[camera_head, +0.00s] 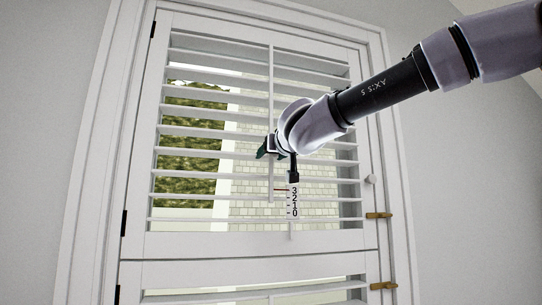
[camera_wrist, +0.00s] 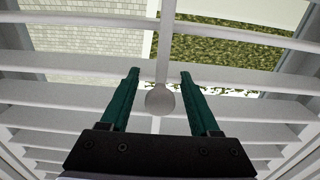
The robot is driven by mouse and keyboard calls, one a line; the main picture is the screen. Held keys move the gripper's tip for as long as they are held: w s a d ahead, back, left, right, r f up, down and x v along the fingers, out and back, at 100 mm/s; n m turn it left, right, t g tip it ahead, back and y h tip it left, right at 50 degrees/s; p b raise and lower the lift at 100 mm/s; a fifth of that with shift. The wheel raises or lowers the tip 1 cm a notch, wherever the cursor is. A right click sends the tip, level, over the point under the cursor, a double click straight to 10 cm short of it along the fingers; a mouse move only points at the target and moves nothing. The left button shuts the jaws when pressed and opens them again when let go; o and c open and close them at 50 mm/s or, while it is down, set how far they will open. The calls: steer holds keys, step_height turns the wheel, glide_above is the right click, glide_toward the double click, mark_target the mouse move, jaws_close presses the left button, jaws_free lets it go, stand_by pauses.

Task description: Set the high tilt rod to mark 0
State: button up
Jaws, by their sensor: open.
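The high tilt rod (camera_head: 271,80) is a thin white vertical rod in front of the upper shutter's louvers. Its lower end hangs beside a white scale strip (camera_head: 293,202) marked 3, 2, 1, 0 from top to bottom. A small red pointer line (camera_head: 281,190) stands at about mark 3. My gripper (camera_head: 264,150) is at the rod, above the scale, and hides part of it. In the wrist view my gripper (camera_wrist: 160,73) has its green fingers apart, with the rod (camera_wrist: 164,45) and a round grey knob (camera_wrist: 160,100) between them. I cannot tell of any contact.
The upper shutter panel (camera_head: 140,150) is closed in its white frame, its louvers tilted open. A small round knob (camera_head: 371,179) and brass-coloured catches (camera_head: 378,215) are on its right. A lower panel (camera_head: 180,272) sits below. My arm comes in from the upper right.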

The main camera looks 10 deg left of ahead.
jaws_close()
stand_by(1.3)
